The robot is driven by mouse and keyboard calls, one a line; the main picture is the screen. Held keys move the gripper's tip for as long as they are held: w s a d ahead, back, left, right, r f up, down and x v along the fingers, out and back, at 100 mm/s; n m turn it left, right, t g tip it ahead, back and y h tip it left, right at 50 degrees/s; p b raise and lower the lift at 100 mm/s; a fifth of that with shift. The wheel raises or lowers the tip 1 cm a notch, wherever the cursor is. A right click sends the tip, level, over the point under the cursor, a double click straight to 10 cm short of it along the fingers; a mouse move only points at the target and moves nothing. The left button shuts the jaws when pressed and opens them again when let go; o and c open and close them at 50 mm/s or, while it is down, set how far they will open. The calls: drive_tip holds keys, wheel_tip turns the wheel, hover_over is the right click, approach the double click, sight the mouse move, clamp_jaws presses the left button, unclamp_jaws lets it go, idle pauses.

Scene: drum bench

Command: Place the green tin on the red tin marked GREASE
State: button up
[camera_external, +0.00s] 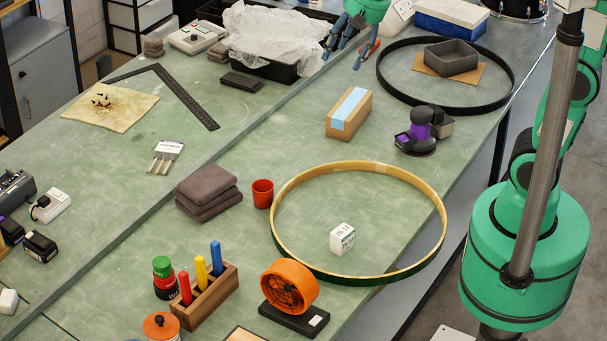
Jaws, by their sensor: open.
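A small green tin (162,265) sits on top of a short stack at the lower left. Directly under it is a red tin (164,281), and a dark tin (168,293) with pale lettering is at the bottom. The word GREASE cannot be read at this size. The stack looks upright. My gripper (342,61) is at the top middle, fingers pointing down and apart, with nothing seen between them. It is far from the stack, towards the back of the bench.
A wooden block with coloured pegs (207,301) stands close right of the stack. An orange-lidded pot (160,326) is just in front. An orange wheel (290,287), red cup (262,194), grey pads (207,190) and large wooden hoop (440,222) lie nearby.

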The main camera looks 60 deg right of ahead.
drive_tip(key=s+d+f+n, duration=0.1)
drive_tip(key=s+d+n, duration=0.1)
drive_tip(key=s, duration=0.5)
drive_tip(key=s+d+f+n+t, duration=0.1)
drive_tip(key=s+d+n, duration=0.1)
drive_tip(key=s+d, duration=0.2)
drive_tip(key=s+d+f+n+h, duration=0.1)
drive_tip(key=s+d+n, duration=0.1)
drive_tip(key=s, duration=0.7)
drive_tip(key=shift+s+d+f+t, duration=0.3)
drive_tip(key=shift+s+d, duration=0.1)
drive_tip(key=shift+f, duration=0.1)
wheel_tip(320, 180, down, 14)
drive_tip(key=b, duration=1.4)
